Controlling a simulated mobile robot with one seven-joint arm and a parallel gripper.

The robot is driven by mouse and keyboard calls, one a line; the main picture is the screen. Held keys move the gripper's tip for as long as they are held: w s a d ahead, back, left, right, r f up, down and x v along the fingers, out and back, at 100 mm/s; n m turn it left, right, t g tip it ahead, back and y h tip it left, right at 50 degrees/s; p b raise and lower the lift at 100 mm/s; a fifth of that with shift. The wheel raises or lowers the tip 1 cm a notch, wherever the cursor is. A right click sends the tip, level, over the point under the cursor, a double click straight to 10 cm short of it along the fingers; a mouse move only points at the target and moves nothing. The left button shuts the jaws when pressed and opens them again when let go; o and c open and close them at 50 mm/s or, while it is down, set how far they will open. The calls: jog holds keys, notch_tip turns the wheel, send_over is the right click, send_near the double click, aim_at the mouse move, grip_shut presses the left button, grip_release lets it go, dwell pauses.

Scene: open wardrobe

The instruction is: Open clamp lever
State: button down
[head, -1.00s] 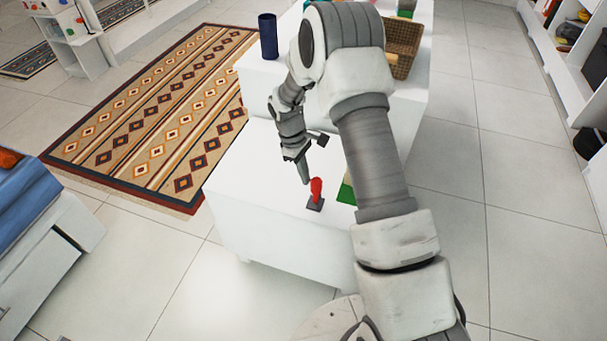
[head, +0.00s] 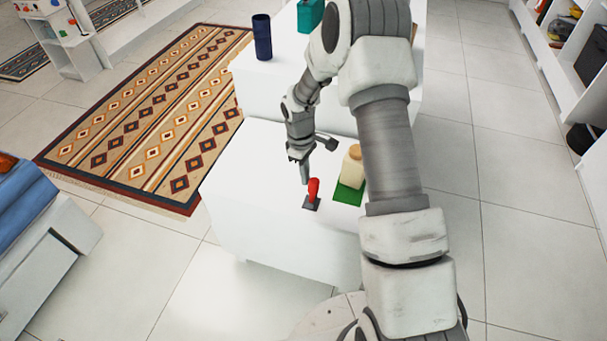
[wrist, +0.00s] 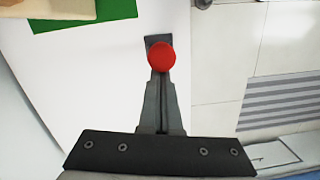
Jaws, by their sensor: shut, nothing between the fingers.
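The clamp lever (head: 314,188) has a red handle standing up from a dark grey base (head: 311,203) on the white table. In the wrist view the red handle end (wrist: 161,57) shows from above, with part of its dark base (wrist: 155,41) beyond it. My gripper (head: 305,181) points down just behind the handle in the head view. In the wrist view its fingers (wrist: 162,78) are shut together, and their tips reach the edge of the red handle. I cannot tell whether they touch it. Nothing is held.
A green pad (head: 348,193) with a cream block (head: 352,167) on it lies close to the right of the lever. A dark blue cylinder (head: 262,37) and a teal object (head: 310,14) stand farther back. The white tabletop (head: 250,185) to the left is clear.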

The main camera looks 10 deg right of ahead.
aim_at(317, 180)
jog(key=shift+s+d+r+t+y+p, duration=0.1)
jog(key=shift+s+d+t+y+p, duration=0.35)
jog(key=shift+d+y, duration=0.35)
jog(key=shift+s+d+r+t+y+p, duration=0.1)
jog(key=shift+s+d+t+y+p, duration=0.3)
jog(key=shift+d+y, duration=0.35)
jog(key=shift+s+d+f+t+y+b, duration=0.35)
jog(key=shift+s+d+f+t+y, duration=0.25)
jog(key=shift+d+y, duration=0.3)
jog(key=shift+s+d+f+t+y+b, duration=0.35)
jog(key=shift+s+d+f+y, duration=0.15)
jog(key=shift+d+f+y, duration=0.35)
jog(key=shift+s+d+f+t+y+b, duration=0.3)
jog(key=shift+s+d+f+t+y, duration=0.25)
jog(key=shift+d+y, duration=0.4)
jog(key=shift+s+d+f, duration=0.1)
jog(key=shift+d, duration=0.15)
jog(key=w+a+r+p+v, duration=0.1)
jog(key=p+v, duration=0.2)
jog(key=v, duration=0.8)
jog(key=shift+d+r+p, duration=0.15)
jog(key=shift+r+p, duration=0.2)
